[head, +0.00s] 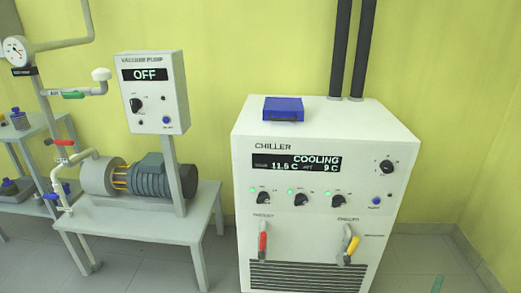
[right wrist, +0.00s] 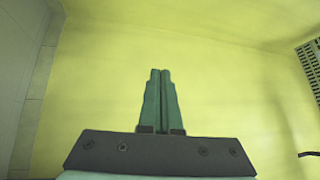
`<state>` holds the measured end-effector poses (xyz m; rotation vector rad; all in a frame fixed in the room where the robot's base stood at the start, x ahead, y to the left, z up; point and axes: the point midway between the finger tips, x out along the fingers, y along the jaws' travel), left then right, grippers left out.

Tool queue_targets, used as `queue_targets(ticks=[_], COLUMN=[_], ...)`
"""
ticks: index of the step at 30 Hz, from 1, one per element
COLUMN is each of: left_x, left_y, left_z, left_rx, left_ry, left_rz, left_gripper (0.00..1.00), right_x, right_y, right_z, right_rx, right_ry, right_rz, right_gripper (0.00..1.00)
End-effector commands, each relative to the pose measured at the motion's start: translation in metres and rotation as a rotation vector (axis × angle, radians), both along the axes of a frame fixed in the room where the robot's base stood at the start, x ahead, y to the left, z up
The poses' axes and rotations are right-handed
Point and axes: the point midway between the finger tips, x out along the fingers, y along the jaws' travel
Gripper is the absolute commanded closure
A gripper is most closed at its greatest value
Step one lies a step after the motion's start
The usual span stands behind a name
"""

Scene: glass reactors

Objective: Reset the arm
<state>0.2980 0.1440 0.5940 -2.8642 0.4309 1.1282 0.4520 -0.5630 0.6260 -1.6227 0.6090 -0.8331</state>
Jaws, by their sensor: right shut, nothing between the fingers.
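The rest of the right arm is out of the head view. My left gripper is in neither view.
The white chiller (head: 320,213) stands in the middle, its display reading COOLING, with a blue box (head: 284,108) on top. The vacuum pump panel (head: 153,97) reads OFF. A pump motor (head: 163,178) sits on a white bench (head: 150,219) at the left. Floor right of the chiller looks clear.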

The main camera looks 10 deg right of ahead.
Motion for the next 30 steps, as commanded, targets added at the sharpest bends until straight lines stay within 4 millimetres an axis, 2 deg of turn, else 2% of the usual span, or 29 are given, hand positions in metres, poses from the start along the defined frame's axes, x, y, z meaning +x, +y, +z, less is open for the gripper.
queue_targets(ticks=[1, 3, 8, 12, 15, 18, 20, 24, 26, 27, 30], left_x=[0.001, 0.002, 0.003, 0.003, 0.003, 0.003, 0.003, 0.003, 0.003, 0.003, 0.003], left_y=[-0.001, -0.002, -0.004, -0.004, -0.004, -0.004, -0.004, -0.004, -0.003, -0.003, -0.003], left_z=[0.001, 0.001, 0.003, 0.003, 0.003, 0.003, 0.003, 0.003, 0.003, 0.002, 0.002], left_rx=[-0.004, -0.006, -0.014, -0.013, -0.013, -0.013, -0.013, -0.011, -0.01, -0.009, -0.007], left_ry=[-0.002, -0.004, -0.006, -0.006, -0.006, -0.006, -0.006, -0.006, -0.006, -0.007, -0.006], left_rz=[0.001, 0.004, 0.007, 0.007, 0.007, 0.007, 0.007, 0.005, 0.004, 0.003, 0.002], left_gripper=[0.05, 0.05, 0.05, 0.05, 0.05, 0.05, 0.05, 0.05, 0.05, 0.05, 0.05], right_x=[-0.006, -0.019, -0.053, -0.087, -0.112, -0.131, -0.14, -0.155, -0.158, -0.16, -0.163], right_y=[-0.026, -0.005, 0.027, 0.073, 0.116, 0.161, 0.188, 0.243, 0.262, 0.273, 0.297], right_z=[0.016, -0.022, -0.082, -0.129, -0.151, -0.158, -0.156, -0.133, -0.12, -0.11, -0.084], right_rx=[-0.046, 0.18, 0.662, 1.127, 1.468, 1.78, 1.947, 2.243, 2.326, -2.319, -2.035], right_ry=[0.0, -0.07, -0.282, -0.528, -0.746, -0.99, -1.141, -1.473, -1.593, 1.631, 1.521], right_rz=[-0.016, -0.005, -0.058, -0.185, -0.336, -0.534, -0.677, -1.041, -1.198, 1.275, 1.303], right_gripper=[1.0, 1.0, 1.0, 1.0, 1.0, 1.0, 1.0, 1.0, 1.0, 1.0, 1.0])
